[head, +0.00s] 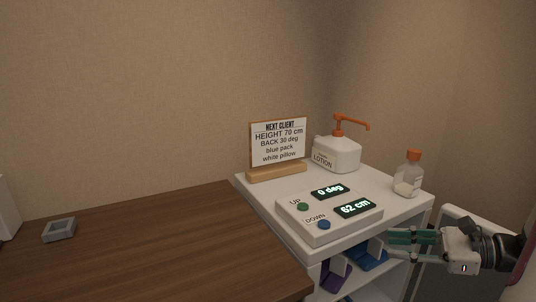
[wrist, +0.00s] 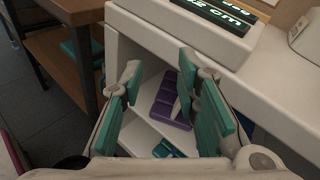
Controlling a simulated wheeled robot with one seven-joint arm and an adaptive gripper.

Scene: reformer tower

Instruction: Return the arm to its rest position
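My gripper (head: 390,241) is at the right of the head view, in front of the white cart (head: 417,204) and below its top. Its teal-padded fingers point left. In the wrist view my gripper (wrist: 160,82) is open, with a clear gap between the pads and nothing held. Beyond the fingers, a purple pack (wrist: 166,103) lies on the cart's shelf, apart from them. The fingers partly cover the shelf in both views.
The cart top carries a control box (head: 290,212) reading 0 deg and 62 cm, a sign (head: 278,143), a lotion bottle (head: 336,154) and an orange-capped bottle (head: 408,177). A blue pack (head: 370,257) is on the shelf. The wooden table (head: 150,255) is mostly bare.

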